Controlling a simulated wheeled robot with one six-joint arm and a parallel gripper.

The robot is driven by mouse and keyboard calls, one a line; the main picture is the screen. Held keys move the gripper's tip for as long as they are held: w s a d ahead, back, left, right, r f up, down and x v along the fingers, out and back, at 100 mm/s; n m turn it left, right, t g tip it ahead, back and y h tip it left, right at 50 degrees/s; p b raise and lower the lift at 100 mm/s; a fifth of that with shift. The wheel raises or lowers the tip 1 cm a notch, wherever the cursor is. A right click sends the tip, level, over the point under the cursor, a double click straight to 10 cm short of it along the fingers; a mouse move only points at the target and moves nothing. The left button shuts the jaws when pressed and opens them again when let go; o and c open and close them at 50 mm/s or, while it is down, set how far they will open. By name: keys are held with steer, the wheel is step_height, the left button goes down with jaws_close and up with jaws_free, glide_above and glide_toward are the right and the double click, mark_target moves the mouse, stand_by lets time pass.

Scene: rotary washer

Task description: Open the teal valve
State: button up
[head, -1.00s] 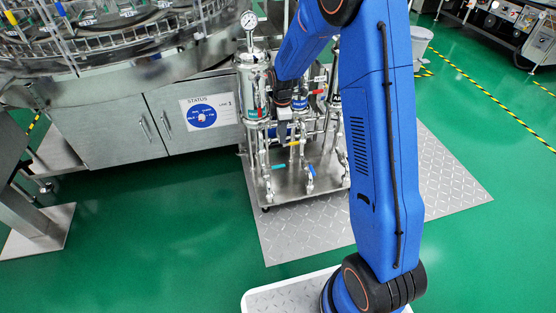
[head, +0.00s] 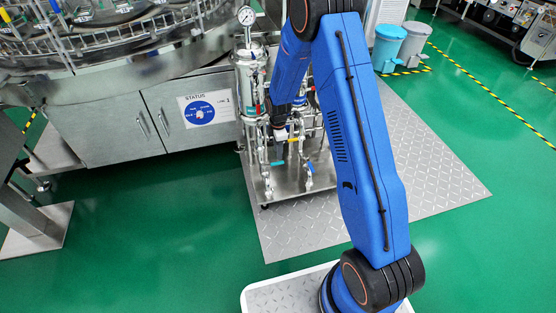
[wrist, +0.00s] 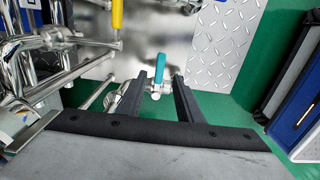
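The teal valve handle (head: 278,163) is low on the front left of the steel pipe skid. In the wrist view, the teal handle (wrist: 159,67) shows just beyond and between the fingertips, with its metal valve body below it. My gripper (wrist: 159,78) is open, with one dark finger on each side of the handle's line and nothing held. I cannot tell whether the fingers overlap the handle in depth. In the head view, my gripper (head: 281,136) is above the teal handle, small and partly lost among the pipes.
A blue valve handle (head: 310,168) is right of the teal one. A yellow handle (wrist: 117,14) and steel pipes (wrist: 45,75) crowd the left of the wrist view. A pressure gauge (head: 246,16) tops the filter housing. Green floor (head: 150,220) is clear in front.

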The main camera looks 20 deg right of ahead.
mark_target(278, 162)
steer(key=shift+f, duration=3.15)
steer(key=shift+c, duration=0.4)
jaws_close()
